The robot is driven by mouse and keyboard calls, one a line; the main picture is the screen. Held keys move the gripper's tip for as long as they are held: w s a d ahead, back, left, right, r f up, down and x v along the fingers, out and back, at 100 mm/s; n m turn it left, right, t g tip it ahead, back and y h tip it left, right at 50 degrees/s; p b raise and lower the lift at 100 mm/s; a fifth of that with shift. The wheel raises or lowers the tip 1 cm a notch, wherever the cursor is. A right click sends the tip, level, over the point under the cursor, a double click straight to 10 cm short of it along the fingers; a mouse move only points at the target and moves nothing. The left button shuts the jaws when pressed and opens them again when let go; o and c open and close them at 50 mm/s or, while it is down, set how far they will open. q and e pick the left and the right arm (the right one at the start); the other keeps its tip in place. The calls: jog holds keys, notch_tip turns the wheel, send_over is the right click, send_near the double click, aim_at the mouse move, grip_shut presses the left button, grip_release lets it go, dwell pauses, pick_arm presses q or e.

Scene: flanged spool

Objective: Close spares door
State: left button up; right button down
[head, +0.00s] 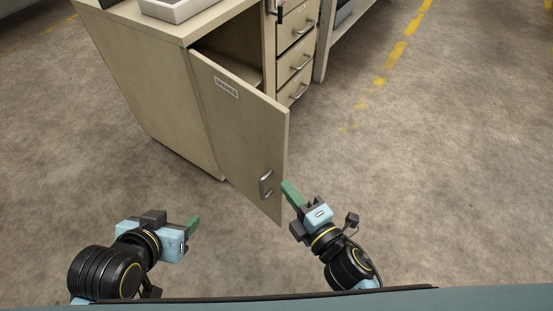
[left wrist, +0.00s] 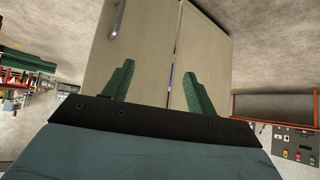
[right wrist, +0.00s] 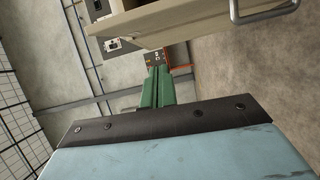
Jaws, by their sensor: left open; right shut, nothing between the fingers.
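The spares door (head: 235,125) is a beige panel with a small label near its top. It stands open, swung out from the cabinet (head: 150,85), with a dark gap into the interior behind it. Its metal handle (head: 266,184) is near the free edge and also shows in the right wrist view (right wrist: 265,12). My right gripper (head: 287,188) is shut and empty, just right of the door's free edge; I cannot tell whether it touches. My left gripper (head: 193,222) is open and empty, left of the door and apart from it. The door (left wrist: 130,50) shows beyond its fingers.
A drawer stack (head: 295,60) with metal handles stands right of the door opening. A grey tray (head: 175,8) sits on the cabinet top. The floor (head: 430,180) to the right is clear, with a worn yellow line (head: 395,52).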

aim_at(278, 148)
pick_arm(q)
jog(key=w+d+r+t+h+b, duration=0.2)
jog(key=w+r+t, duration=0.3)
jog(key=r, duration=0.4)
jog(key=shift+d+t, duration=0.6)
jog(key=shift+t, duration=0.3)
pick_arm(e)
jog(key=shift+n, duration=0.3)
jog(key=w, duration=0.3)
jog(key=w+a, duration=0.1)
jog(key=w, duration=0.3)
jog(key=w+a, duration=0.1)
jog(key=w, duration=0.3)
jog(key=shift+w+a+r, duration=0.2)
jog(key=shift+r, duration=0.2)
jog(key=shift+w+d, duration=0.1)
jog(key=shift+d, duration=0.05)
